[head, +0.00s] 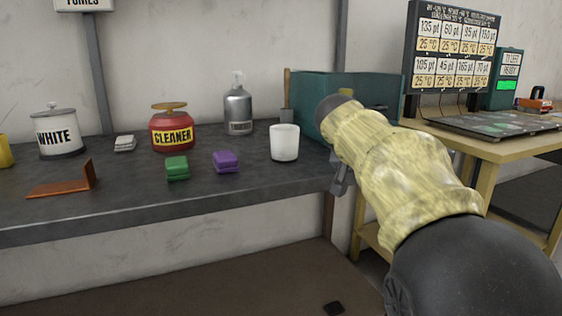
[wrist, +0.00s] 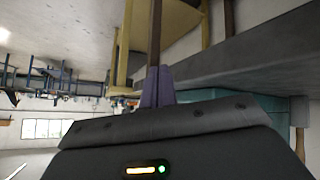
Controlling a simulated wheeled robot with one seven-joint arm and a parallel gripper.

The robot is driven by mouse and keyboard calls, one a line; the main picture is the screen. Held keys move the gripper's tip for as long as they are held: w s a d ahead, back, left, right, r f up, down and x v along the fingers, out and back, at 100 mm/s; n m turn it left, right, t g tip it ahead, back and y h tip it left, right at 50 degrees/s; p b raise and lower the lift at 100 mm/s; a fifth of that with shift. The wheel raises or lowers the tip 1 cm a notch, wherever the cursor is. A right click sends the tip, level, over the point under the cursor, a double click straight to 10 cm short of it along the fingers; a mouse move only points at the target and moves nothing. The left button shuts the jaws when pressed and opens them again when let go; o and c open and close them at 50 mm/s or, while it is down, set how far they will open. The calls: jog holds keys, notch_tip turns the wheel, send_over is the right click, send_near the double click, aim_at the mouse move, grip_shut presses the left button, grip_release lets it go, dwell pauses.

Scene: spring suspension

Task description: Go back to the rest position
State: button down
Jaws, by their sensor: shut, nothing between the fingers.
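My gripper (head: 341,178) is partly hidden behind my yellow-sleeved arm in the head view, at the right end of the dark bench (head: 120,215). The gripper is apart from the bench objects. The nearest of these is a white cup (head: 285,143), to its left.
A teal box (head: 330,88) stands behind my arm. Purple (head: 226,161) and green (head: 177,168) sponges, a red cleaner pot (head: 172,132), a grey pump bottle (head: 237,108) and a white pot (head: 60,134) stand leftward. A wooden table (head: 485,148) with a display board (head: 452,50) is at right.

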jog(key=s+a+f+n+g+y+p, duration=0.1)
jog(key=s+f+n+y+p, duration=0.15)
jog(key=f, duration=0.35)
jog(key=s+a+f+n+g+y+p, duration=0.1)
jog(key=s+f+p, duration=0.25)
jog(key=f, duration=0.25)
jog(key=s+a+f+n+g+y+p, duration=0.1)
jog(key=s+f+p, duration=0.25)
jog(key=s, duration=0.45)
jog(key=s+a+f+n+g+y+p, duration=0.1)
jog(key=s+f+y+p, duration=0.1)
jog(key=s+f, duration=0.45)
jog(key=w+p+v, duration=0.3)
jog(key=p+v, duration=1.5)
jog(key=v, duration=0.1)
jog(key=w+r+p+v, duration=0.1)
jog(key=w+p+v, duration=0.3)
jog(key=p+v, duration=1.5)
jog(key=shift+a+r, duration=0.2)
jog(key=shift+r, duration=0.2)
jog(key=shift+s, duration=0.1)
jog(key=shift+d, duration=0.1)
